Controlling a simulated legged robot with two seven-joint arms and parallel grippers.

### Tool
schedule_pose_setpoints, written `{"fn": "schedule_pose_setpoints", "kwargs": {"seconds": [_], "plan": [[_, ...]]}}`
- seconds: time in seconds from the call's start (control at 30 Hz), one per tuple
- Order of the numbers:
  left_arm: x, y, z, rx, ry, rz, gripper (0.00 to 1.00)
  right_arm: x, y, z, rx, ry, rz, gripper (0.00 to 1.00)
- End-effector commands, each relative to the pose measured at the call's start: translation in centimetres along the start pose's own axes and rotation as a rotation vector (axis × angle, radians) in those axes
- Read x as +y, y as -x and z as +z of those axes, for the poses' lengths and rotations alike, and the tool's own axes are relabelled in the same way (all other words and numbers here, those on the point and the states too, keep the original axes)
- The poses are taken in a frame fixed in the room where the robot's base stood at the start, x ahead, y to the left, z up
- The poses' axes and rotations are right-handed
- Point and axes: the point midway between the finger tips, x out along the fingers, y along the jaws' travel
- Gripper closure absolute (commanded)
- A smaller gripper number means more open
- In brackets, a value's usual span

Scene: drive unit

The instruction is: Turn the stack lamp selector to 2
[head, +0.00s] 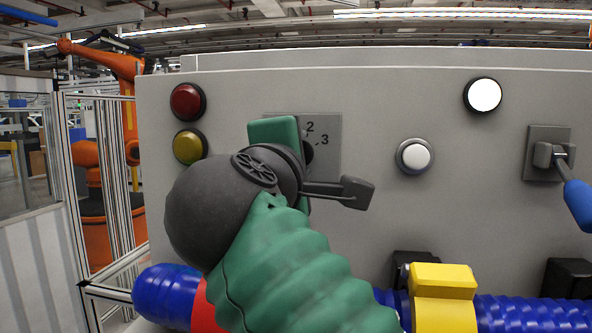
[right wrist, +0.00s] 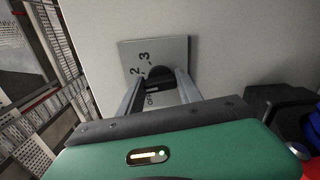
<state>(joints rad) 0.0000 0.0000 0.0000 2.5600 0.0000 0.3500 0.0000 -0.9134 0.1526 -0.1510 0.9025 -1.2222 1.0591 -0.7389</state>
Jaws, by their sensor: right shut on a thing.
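The stack lamp selector is a black knob (right wrist: 157,76) on a square grey plate (head: 327,145) on the panel's front. The printed 2 and 3 show in the head view; the wrist view shows them too, with partly covered lettering nearby. My right gripper (right wrist: 158,92) is shut on the knob, one finger on each side. In the head view its green and black body covers most of the knob and the plate's left part. I cannot tell which mark the knob points to. My left gripper is not in view.
A red lamp (head: 187,101) and a yellow lamp (head: 189,147) sit left of the plate. To the right are a white button (head: 415,156), a bright white lamp (head: 483,95) and a blue-handled lever (head: 578,203). A blue ribbed pipe (head: 530,312) with a yellow clamp (head: 443,283) runs below.

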Motion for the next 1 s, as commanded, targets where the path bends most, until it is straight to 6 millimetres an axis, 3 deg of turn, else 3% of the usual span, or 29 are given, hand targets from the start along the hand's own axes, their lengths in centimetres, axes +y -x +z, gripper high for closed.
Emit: {"fn": "schedule_pose_setpoints", "kwargs": {"seconds": [0.5, 1.0], "plan": [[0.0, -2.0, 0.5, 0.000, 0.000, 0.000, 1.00, -0.6, -0.1, -0.2, 0.000, -0.387, -0.005, 0.99], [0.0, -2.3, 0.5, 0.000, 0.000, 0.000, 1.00, -0.8, -0.1, -0.4, -0.001, -0.485, -0.011, 0.99]]}}
